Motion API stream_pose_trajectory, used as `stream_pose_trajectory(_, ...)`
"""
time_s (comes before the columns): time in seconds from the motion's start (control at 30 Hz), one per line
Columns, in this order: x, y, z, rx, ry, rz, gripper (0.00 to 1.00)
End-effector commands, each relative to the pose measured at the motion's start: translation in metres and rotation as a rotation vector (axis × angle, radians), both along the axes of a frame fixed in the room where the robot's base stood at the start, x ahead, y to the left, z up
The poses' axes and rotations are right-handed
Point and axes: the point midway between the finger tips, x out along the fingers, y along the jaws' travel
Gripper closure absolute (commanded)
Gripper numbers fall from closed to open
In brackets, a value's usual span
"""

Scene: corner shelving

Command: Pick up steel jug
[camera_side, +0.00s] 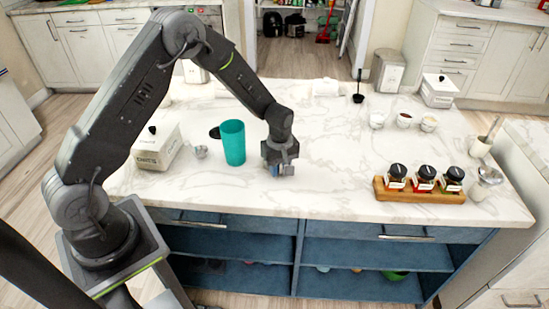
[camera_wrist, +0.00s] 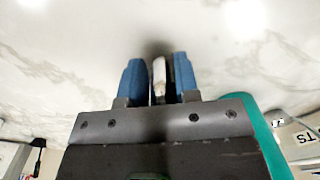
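Two small metallic vessels show in the side view, and I cannot tell for sure which is the steel jug. One small silvery cup (camera_side: 201,151) stands left of the teal tumbler. A shiny metal vessel (camera_side: 490,175) is at the counter's right end. My gripper (camera_side: 283,170) points down close to the counter, right of the tumbler and apart from both vessels. In the wrist view its blue fingers (camera_wrist: 160,82) are near each other, with a narrow pale strip between them. I cannot tell whether that strip is a held thing or the counter behind.
The teal tumbler (camera_side: 233,143) stands close left of my gripper. A white box (camera_side: 156,147) is farther left. A wooden rack (camera_side: 426,195) with 3 dark-lidded jars is at the front right. Several small bowls (camera_side: 404,120) stand behind it. The marble counter (camera_side: 330,165) between gripper and rack is clear.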

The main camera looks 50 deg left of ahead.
Motion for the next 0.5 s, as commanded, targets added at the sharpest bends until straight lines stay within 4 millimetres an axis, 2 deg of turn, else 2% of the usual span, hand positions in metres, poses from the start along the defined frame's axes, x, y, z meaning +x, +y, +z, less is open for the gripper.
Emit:
stream_pose_trajectory(0.03,0.0001,0.0002,0.0001,0.0,0.0,0.0,0.76)
stream_pose_trajectory(0.27,0.0001,0.0002,0.0001,0.0,0.0,0.0,0.98)
stream_pose_trajectory(0.5,0.0004,0.0002,0.0005,0.001,-0.001,0.0,1.0)
